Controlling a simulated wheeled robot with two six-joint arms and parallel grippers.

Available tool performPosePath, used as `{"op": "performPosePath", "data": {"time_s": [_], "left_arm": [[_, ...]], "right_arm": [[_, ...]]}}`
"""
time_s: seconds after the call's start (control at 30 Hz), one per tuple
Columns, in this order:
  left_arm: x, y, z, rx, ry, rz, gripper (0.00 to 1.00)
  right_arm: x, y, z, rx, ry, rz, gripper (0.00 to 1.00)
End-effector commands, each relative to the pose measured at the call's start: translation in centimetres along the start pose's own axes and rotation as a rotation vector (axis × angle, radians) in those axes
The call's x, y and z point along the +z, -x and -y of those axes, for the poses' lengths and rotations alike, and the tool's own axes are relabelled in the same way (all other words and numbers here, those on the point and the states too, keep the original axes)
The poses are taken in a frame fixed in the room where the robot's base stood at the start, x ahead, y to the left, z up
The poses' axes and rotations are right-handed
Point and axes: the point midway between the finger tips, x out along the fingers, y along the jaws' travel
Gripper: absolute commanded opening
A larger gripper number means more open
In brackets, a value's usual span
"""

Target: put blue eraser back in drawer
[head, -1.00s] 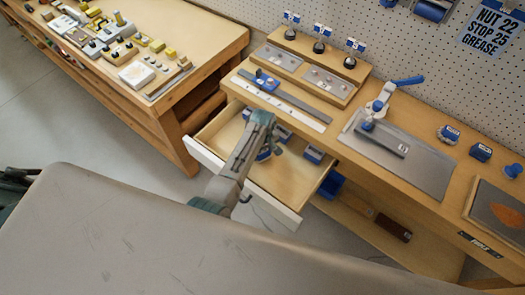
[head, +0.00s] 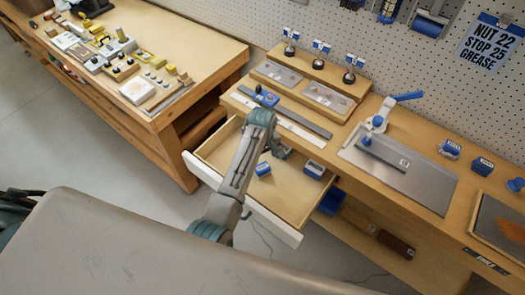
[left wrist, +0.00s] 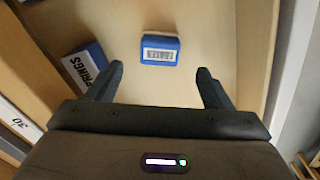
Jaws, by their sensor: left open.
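The drawer (head: 271,221) under the bench is pulled open. A small blue block (left wrist: 160,50), whose label looks like ERASER, lies on the drawer floor beyond my fingertips in the left wrist view. In the head view it appears to be the blue block (head: 263,170) near the middle of the drawer. My left gripper (head: 280,152) is over the drawer, fingers apart and empty; the left wrist view shows the open fingers (left wrist: 158,82) with the block between their lines but apart from them. My right gripper is not in view.
A blue SPRINGS box (left wrist: 85,66) lies beside the left finger. Another blue box (head: 314,169) sits near the drawer's right end. The bench top (head: 420,140) above holds a steel ruler (head: 300,123) and a clamp on a metal plate (head: 440,190). A second bench stands at left.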

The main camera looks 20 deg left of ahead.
Motion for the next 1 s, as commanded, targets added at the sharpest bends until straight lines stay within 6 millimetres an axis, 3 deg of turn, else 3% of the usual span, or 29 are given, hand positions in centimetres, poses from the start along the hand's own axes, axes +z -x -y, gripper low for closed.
{"op": "performPosePath", "data": {"time_s": [0.1, 0.3, 0.7, 0.87, 1.0], "left_arm": [[-0.1, 2.1, -0.1, 0.003, 0.000, -0.003, 0.74], [0.0, 4.2, -0.1, 0.002, -0.001, -0.001, 0.74], [0.0, 4.4, 0.2, 0.001, -0.004, -0.002, 0.74], [0.6, 3.2, 3.7, 0.011, -0.060, -0.025, 0.74], [1.9, 2.1, 9.1, 0.028, -0.174, -0.074, 0.74]], "right_arm": [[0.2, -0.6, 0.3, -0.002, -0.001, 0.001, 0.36], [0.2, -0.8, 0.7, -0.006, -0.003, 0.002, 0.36], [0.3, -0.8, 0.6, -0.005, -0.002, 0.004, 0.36], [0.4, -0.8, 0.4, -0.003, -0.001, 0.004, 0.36], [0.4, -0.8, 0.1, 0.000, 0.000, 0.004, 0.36]]}}
